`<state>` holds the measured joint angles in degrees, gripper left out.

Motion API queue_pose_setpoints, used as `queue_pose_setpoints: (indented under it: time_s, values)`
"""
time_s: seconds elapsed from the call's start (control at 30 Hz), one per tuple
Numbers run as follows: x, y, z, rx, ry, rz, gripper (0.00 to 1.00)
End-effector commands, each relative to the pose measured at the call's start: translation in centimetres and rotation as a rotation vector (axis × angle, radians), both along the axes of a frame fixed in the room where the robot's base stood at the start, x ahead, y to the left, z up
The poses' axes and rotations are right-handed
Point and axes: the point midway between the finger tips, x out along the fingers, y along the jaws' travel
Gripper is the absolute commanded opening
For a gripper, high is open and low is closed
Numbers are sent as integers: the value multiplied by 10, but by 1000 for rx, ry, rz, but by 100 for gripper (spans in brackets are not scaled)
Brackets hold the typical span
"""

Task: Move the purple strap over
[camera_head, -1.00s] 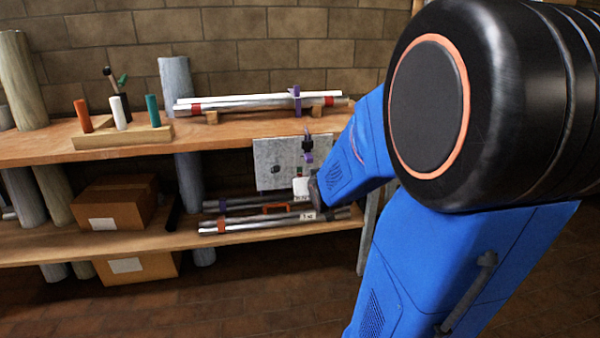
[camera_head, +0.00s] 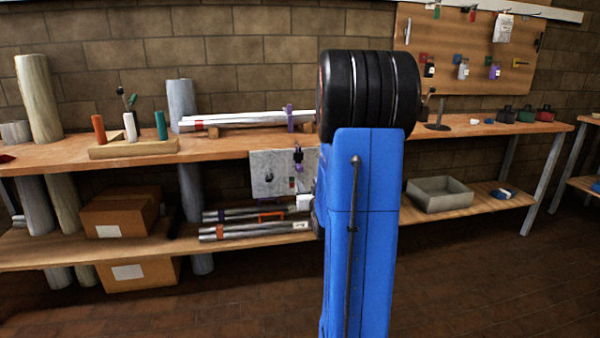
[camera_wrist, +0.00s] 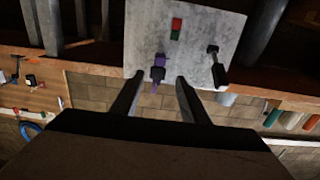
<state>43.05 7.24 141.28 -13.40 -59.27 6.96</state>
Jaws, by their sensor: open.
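A purple strap (camera_head: 290,118) is around the bundle of pale tubes (camera_head: 240,119) on the upper bench, near the bundle's right end. A second purple piece (camera_head: 298,156) with a dark part hangs on the grey plate (camera_head: 262,181) below the bench edge. My arm hides the gripper in the head view.
More tubes (camera_head: 255,230) lie on the lower shelf below the plate. Cardboard boxes (camera_head: 120,214) stand at the left, and a grey tray (camera_head: 440,196) sits on the shelf at the right. A tool board (camera_head: 465,45) hangs on the right wall. The floor in front is clear.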

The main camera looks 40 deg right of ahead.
Motion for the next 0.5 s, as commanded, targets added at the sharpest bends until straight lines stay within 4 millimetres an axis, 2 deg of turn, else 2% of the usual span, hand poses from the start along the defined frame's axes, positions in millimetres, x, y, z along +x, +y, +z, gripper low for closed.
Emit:
queue_pose_setpoints:
  time_s: [0.5]
  values:
    - [79,-47,0,0,0,2,41]
